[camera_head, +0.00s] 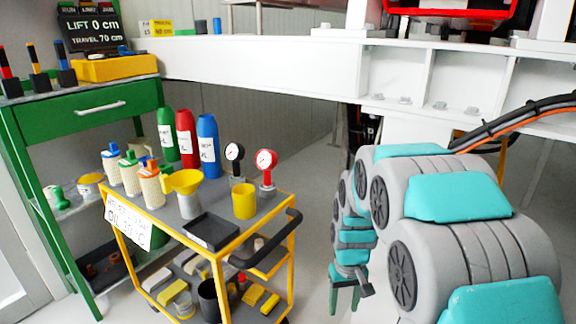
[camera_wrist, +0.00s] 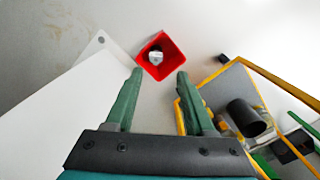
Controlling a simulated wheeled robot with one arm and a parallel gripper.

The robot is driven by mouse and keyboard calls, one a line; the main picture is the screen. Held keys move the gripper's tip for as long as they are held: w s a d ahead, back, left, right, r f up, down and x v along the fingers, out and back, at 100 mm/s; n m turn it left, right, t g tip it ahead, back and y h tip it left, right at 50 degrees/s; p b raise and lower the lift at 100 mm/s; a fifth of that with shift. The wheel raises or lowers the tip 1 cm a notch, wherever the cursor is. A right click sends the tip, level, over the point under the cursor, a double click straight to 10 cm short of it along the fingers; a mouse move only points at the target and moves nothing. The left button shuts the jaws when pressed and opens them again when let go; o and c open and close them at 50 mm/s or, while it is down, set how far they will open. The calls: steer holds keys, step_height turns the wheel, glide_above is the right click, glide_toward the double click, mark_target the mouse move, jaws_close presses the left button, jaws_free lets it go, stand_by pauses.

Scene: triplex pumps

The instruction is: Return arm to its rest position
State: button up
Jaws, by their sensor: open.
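My arm (camera_head: 450,235), grey and teal, fills the right of the head view, folded and reaching down towards the floor. My gripper (camera_head: 345,297) hangs low beside the yellow cart, partly hidden by the arm's own links. In the wrist view my gripper (camera_wrist: 160,78) shows two green fingers spread apart with nothing between them. Beyond the fingertips, a red square container (camera_wrist: 172,66) stands on the pale floor with a small grey-white item inside. Whether the fingers are near the container in depth, I cannot tell.
A yellow-framed cart (camera_head: 228,262) with bottles, gauges, a yellow funnel (camera_head: 186,181) and a black tray (camera_head: 206,231) stands left of my arm. A green workbench (camera_head: 85,120) is further left. A white beam (camera_head: 250,65) spans the back. Some floor between cart and arm is clear.

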steer(key=s+r+p, duration=0.1)
steer(key=s+r, duration=0.4)
steer(key=s, duration=0.4)
steer(key=s+r+m+g+p, duration=0.1)
steer(key=s+r, duration=0.4)
steer(key=s, duration=0.5)
steer(key=s+r+p, duration=0.3)
steer(key=s+r, duration=0.2)
steer(key=s, duration=0.4)
steer(key=shift+s+r, duration=0.35)
steer(key=shift+d+m, duration=0.1)
steer(key=shift+m, duration=0.2)
